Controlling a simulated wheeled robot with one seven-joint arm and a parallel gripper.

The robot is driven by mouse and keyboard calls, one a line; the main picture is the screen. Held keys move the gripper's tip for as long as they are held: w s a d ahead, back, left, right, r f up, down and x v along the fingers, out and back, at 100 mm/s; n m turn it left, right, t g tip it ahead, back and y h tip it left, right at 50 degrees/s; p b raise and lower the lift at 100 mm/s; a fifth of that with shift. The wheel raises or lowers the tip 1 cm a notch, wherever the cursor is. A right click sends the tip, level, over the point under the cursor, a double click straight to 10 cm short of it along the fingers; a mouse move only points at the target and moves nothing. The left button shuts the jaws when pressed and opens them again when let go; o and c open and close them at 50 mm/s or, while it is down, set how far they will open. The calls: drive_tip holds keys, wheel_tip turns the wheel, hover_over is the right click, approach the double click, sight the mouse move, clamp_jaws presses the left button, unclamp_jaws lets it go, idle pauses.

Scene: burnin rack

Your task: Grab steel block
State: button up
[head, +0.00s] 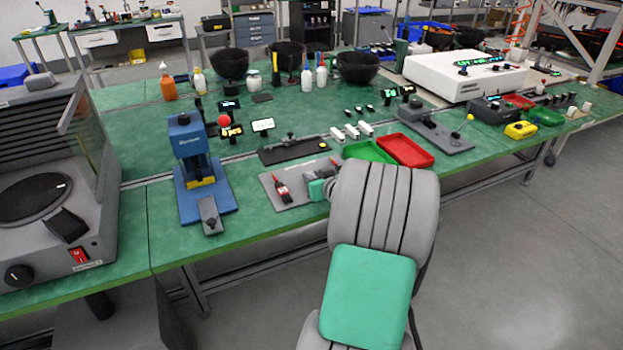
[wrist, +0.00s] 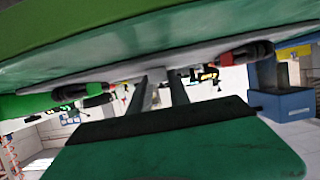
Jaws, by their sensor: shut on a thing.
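In the wrist view my gripper (wrist: 160,82) has its two dark fingers closed around a small light-grey piece, the steel block (wrist: 156,75). The block is at or very near the grey plate (wrist: 60,70), which lies across the top of this tilted view; I cannot tell whether they touch. In the head view my gripper's end (head: 319,188) is low over the right part of the same grey plate (head: 290,203).
A red-and-black tool (head: 282,192) lies on the plate left of my gripper. A blue press (head: 188,145) stands further left. Behind are a black tray (head: 295,152), small white blocks (head: 350,131), a green tray (head: 368,152) and a red tray (head: 405,151).

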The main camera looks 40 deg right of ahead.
clamp_jaws()
drive_tip(key=shift+r, duration=0.15)
